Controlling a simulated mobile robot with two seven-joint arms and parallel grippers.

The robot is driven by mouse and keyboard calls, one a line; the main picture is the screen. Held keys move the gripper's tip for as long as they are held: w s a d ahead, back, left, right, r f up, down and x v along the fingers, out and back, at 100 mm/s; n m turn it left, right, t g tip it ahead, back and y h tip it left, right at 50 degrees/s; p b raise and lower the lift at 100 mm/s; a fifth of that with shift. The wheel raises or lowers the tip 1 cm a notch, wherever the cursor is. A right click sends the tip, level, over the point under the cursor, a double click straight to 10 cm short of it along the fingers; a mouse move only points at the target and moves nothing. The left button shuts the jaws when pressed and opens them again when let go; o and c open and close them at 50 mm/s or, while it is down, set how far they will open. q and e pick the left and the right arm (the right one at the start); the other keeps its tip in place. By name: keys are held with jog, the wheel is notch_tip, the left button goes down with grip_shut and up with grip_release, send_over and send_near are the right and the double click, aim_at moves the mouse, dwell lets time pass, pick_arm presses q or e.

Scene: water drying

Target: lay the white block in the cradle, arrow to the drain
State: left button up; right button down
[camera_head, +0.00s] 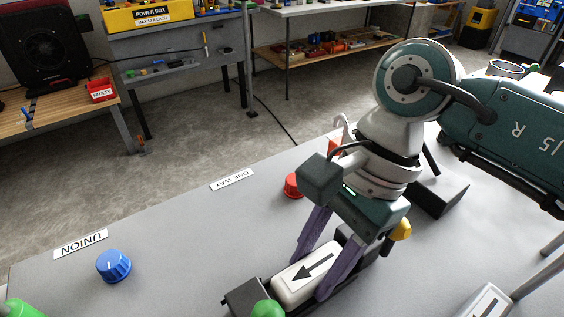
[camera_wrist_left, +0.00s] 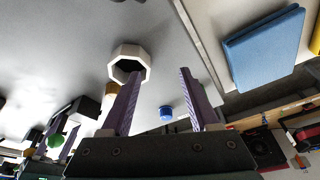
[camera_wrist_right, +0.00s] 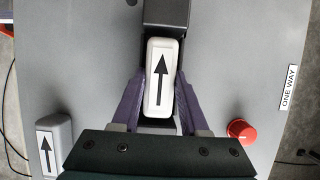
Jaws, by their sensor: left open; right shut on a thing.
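The white block (camera_head: 300,285) bears a black arrow and lies lengthwise between the dark end pieces of the cradle (camera_head: 240,297). My right gripper (camera_head: 311,277) is shut on its long sides. Its arrow points to the lower left in the head view, toward the cradle end by a green knob (camera_head: 267,309). In the right wrist view the white block (camera_wrist_right: 152,103) points its arrow up at the dark cradle end (camera_wrist_right: 166,14). I cannot tell whether the block touches the cradle floor. My left gripper (camera_wrist_left: 159,74) is open and empty. The drain is not identifiable.
A red knob (camera_head: 293,186) is near the "ONE WAY" label (camera_head: 232,179), a blue knob (camera_head: 113,266) near "UNION" (camera_head: 81,244). A white octagonal ring (camera_wrist_left: 130,58) is ahead of my left gripper. The left tabletop is mostly clear.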

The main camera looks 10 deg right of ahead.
pick_arm(q)
jog(key=shift+d, duration=0.1)
pick_arm(e)
jog(key=shift+d+f, duration=0.1)
jog(key=c, duration=0.6)
grip_release()
jog(key=shift+o, duration=0.6)
pick_arm(q)
jog(key=shift+r+p, duration=0.4)
jog(key=shift+p, duration=0.1)
pick_arm(e)
jog(key=shift+o, duration=0.3)
jog(key=shift+r, duration=0.35)
jog(key=shift+r+p, duration=0.6)
jog(key=shift+p, duration=0.1)
pick_arm(q)
jog(key=shift+a+r, duration=0.2)
jog(key=shift+r, duration=0.2)
pick_arm(e)
jog(key=v, duration=1.1)
jog(key=shift+r, duration=0.2)
